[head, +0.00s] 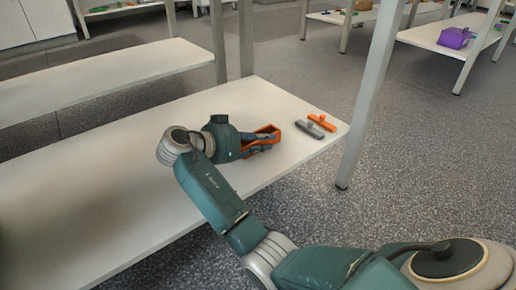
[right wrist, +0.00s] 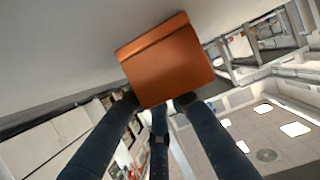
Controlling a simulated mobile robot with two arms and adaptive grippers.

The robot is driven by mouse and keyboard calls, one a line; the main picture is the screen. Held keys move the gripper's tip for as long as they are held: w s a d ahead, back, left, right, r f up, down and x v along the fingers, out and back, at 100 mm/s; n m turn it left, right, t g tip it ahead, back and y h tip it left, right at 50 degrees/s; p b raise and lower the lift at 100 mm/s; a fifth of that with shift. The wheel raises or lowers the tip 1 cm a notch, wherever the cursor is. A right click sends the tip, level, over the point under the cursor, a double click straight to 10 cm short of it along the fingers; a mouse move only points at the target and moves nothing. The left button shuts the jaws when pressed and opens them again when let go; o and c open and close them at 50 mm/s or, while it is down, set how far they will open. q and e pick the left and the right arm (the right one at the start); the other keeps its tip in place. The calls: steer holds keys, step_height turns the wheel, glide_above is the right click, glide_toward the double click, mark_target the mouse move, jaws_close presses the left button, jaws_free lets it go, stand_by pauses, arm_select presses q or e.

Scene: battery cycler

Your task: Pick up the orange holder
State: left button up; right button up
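The orange holder (head: 270,129) is on the white table, right at my right gripper (head: 256,146), whose blue-grey fingers overlap it in the head view. In the right wrist view the orange holder (right wrist: 170,65) fills the upper middle as a tilted, box-like face. The dark fingers of my right gripper (right wrist: 158,101) reach up to its lower edge. Their tips are partly hidden there, so I cannot tell if they close on it. My left gripper is not in view.
A grey handle-like part (head: 309,130) and an orange one (head: 323,121) lie to the right of the holder, near the table's end. The white table (head: 110,190) is clear on its left part. A table leg (head: 362,120) stands beyond the right end.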

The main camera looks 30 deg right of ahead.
steer(key=shift+d+f, duration=0.15)
steer(key=shift+d, duration=0.15)
jaws_close()
steer(key=shift+r, duration=0.25)
